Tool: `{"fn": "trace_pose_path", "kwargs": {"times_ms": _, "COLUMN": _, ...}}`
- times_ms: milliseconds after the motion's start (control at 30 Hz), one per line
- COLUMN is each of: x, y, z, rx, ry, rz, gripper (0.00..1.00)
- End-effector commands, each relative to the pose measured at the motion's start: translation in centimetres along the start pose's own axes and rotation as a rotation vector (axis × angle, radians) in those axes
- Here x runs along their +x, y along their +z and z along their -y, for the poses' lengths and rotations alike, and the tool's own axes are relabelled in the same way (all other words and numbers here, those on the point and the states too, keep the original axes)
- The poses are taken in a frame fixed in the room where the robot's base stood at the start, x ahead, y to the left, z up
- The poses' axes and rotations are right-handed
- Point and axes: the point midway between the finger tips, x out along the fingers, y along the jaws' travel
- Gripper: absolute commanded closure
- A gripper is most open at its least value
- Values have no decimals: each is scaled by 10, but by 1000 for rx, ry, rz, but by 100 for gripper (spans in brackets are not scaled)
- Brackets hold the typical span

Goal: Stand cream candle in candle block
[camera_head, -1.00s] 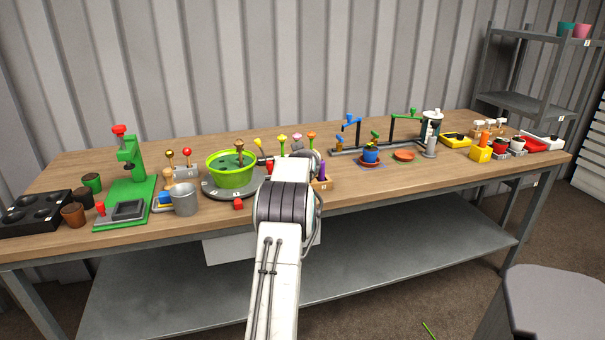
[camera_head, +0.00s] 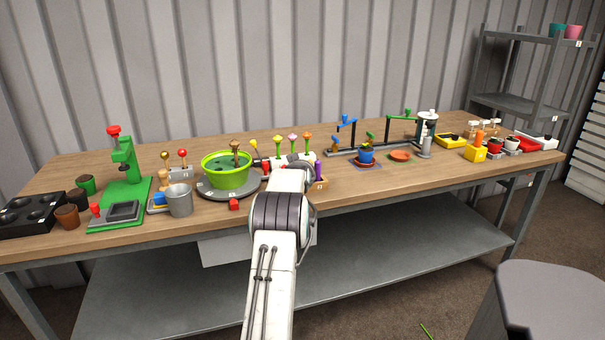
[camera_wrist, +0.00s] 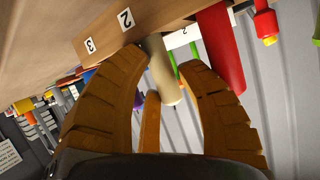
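In the wrist view the cream candle (camera_wrist: 162,75) shows between the curved brown fingers of my gripper (camera_wrist: 164,60). One fingertip overlaps its edge and the other is close beside it; whether they press on it is unclear. One end of the candle is near the wooden candle block (camera_wrist: 106,42), which has labels 2 and 3; whether it sits in a hole is not clear. A red candle (camera_wrist: 220,45) shows beside it. In the head view the block (camera_head: 320,184) is partly behind my arm, with a purple candle (camera_head: 318,170). The cream candle is not distinguishable there.
Several tulips (camera_head: 292,142) stand behind the gripper.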

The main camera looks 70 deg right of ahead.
Motion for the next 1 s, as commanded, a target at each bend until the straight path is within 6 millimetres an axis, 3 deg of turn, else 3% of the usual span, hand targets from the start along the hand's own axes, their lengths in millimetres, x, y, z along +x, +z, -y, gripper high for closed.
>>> {"fn": "trace_pose_path", "kwargs": {"times_ms": 367, "x": -15, "y": -3, "z": 0, "rx": 0, "ry": 0, "rz": 0, "gripper": 67}}
{"fn": "trace_pose_path", "kwargs": {"times_ms": 1000, "x": -98, "y": -3, "z": 0, "rx": 0, "ry": 1, "rz": 0, "gripper": 67}}
